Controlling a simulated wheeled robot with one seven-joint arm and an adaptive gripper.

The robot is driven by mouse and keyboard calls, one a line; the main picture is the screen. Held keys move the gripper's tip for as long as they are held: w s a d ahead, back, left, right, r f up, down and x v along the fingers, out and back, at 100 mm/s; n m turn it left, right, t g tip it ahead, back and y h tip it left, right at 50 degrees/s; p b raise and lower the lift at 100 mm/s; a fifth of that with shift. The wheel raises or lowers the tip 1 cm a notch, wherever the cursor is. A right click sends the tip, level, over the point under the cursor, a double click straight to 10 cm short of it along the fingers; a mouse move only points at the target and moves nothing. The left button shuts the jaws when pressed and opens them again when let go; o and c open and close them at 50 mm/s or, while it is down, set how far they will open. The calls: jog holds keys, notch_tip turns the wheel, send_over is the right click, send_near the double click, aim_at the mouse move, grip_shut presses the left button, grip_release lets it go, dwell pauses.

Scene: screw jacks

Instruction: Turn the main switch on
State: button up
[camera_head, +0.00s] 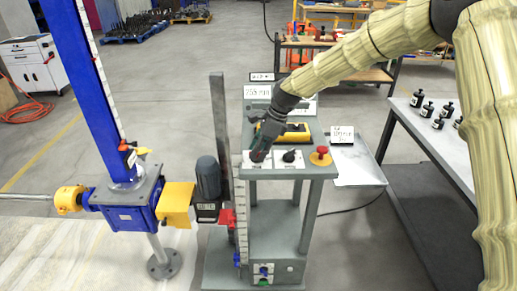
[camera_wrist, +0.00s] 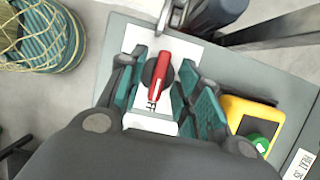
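My gripper (camera_head: 262,148) reaches down over the left end of the grey control panel (camera_head: 268,172). In the wrist view, a switch with a red handle (camera_wrist: 159,76) on a round black base sits on a white plate between the teal-padded fingers of my gripper (camera_wrist: 160,88). The fingers are apart, one on each side of the handle, with a visible gap on both sides. The handle points nearly straight up in that view, slightly tilted. In the head view my gripper hides most of this switch.
A black knob (camera_head: 289,156) and a red push button (camera_head: 322,151) on a yellow disc sit right of my gripper. A yellow box (camera_head: 297,138) lies behind. A grey upright post (camera_head: 219,120) and a motor (camera_head: 208,178) stand at left. A table with black jacks (camera_head: 438,123) is at right.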

jog(key=shift+s, duration=0.1)
grip_shut()
dwell(0.4)
jog(key=n+g+p, duration=0.1)
jog(key=n, duration=0.1)
jog(key=n+p, duration=0.2)
jog(key=shift+a+n+g+h, duration=0.1)
jog(key=shift+n+g+h, duration=0.2)
jog(key=shift+g, duration=0.1)
jog(key=n, duration=0.2)
jog(key=n+g+p, duration=0.1)
jog(key=shift+w+f+n+h, duration=0.1)
jog(key=shift+w+n+h, duration=0.1)
jog(key=shift+n+h, duration=0.15)
jog(key=n, duration=0.2)
jog(key=n+g+h+p, duration=0.1)
jog(key=n, duration=0.1)
jog(key=shift+a+f+n, duration=0.1)
jog(key=shift+a+n, duration=0.05)
jog(key=shift+n, duration=0.1)
jog(key=shift+a+n+g+h, duration=0.15)
jog(key=shift+n+h, duration=0.45)
jog(key=shift+n, duration=0.7)
jog(key=shift+d+n+g+h, duration=0.1)
jog(key=shift+n+g+h, duration=0.3)
jog(key=shift+n, duration=0.9)
